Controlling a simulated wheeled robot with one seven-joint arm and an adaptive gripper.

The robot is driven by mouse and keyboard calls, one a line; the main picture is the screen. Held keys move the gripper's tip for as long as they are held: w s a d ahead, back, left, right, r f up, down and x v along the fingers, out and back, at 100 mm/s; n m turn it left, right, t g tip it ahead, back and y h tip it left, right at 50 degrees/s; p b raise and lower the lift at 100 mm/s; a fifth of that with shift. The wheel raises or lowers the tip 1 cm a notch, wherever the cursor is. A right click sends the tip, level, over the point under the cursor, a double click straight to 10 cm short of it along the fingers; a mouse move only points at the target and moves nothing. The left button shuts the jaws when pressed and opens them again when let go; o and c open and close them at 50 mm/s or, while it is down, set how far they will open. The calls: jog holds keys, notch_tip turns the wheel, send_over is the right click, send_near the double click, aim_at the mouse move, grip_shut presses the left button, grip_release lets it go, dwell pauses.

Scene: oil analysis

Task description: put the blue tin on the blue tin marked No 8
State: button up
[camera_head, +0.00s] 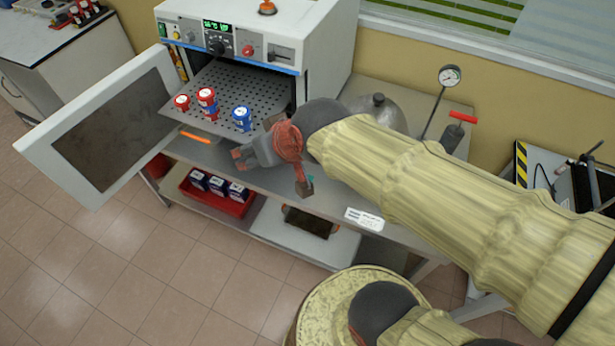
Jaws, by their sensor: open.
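A blue item (242,119) with a pale top stands upright on the perforated oven shelf (215,127), toward its front right. I cannot tell whether it is one blue tin or two stacked. No "No 8" mark is readable at this size. My gripper (273,174) is open, its fingers spread apart in front of the shelf's right side, with nothing seen between them. It is to the lower right of the blue item and apart from it in the picture.
Red tins (206,100) and (181,102) stand left on the shelf. The oven door (105,130) hangs open at the left. A red tray (217,203) with several dark blue and white boxes is below. A gauge stand (449,77) stands behind my arm.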

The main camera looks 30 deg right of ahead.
jog(key=s+d+g+h, duration=0.1)
jog(key=s+d, duration=0.3)
jog(key=s, duration=0.7)
jog(key=shift+s+d+g+h, duration=0.3)
jog(key=shift+s+d+g, duration=0.1)
jog(key=shift+g, duration=0.4)
